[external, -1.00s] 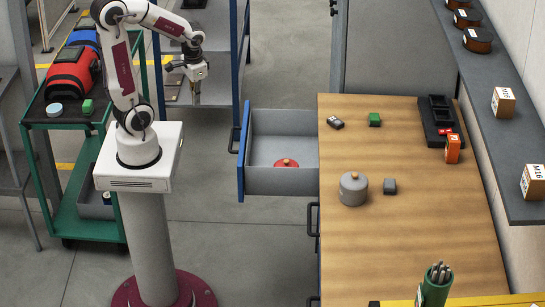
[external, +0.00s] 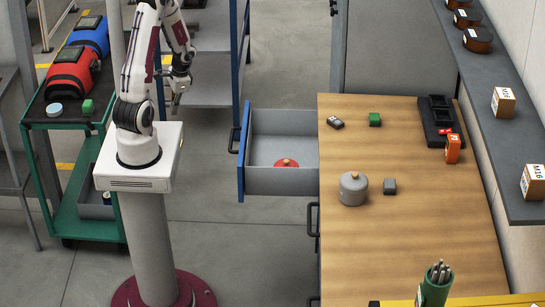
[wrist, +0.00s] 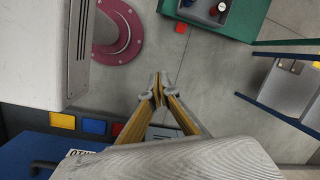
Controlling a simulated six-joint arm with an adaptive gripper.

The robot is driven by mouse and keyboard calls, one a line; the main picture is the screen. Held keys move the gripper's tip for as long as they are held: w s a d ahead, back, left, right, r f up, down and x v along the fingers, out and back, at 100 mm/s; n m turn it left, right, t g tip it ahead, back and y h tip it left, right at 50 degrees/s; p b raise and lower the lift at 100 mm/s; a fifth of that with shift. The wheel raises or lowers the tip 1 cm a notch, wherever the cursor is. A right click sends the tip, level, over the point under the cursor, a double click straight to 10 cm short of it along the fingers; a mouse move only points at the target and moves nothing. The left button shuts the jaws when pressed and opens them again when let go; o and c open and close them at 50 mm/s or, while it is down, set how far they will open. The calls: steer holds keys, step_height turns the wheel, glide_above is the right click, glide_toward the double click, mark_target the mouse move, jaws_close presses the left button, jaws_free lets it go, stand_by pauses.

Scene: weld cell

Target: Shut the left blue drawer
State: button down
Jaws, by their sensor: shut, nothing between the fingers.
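The blue-fronted drawer (external: 242,152) is pulled out from the left side of the wooden workbench (external: 440,240) in the external view. Its grey inside shows, and a red lid-like piece with a small knob (external: 286,163) lies in it. The drawer has a dark handle on its front. My gripper (external: 177,102) hangs to the left of the drawer, clear of it and empty. In the wrist view my gripper (wrist: 158,92) has its fingertips together over the floor. A blue surface with a dark handle (wrist: 40,150) shows at lower left there; I cannot tell whether it is this drawer.
A grey pot (external: 353,189), a grey block (external: 390,186) and a green block (external: 375,119) stand on the bench. A green cart (external: 80,215) stands left of my base, and a blue-framed shelf (external: 210,75) stands behind. Floor between my pedestal and the drawer is clear.

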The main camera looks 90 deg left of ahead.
steer(key=s+f+m+t+h, duration=0.1)
steer(key=s+f+m+t, duration=0.2)
steer(key=f, duration=0.7)
steer(key=s+f+m+t, duration=0.1)
steer(key=s+f+m, duration=0.25)
steer(key=f, duration=0.55)
step_height(320, 180, down, 5)
steer(key=w+d+m+t, duration=0.2)
steer(key=d+m+t, duration=0.1)
steer(key=w+d+r+m+t, duration=0.2)
steer(key=w+m+t, duration=0.1)
steer(key=w+t, duration=0.15)
steer(key=w+d+r+m+t, duration=0.2)
steer(key=w+m+t, duration=0.1)
steer(key=w, duration=0.3)
steer(key=w+r+m+t, duration=0.3)
steer(key=r+m+t, duration=0.3)
steer(key=r, duration=0.6)
steer(key=shift+w+a+r+m, duration=0.2)
steer(key=shift+w+m, duration=0.05)
steer(key=shift+m, duration=0.7)
steer(key=shift+w, duration=0.1)
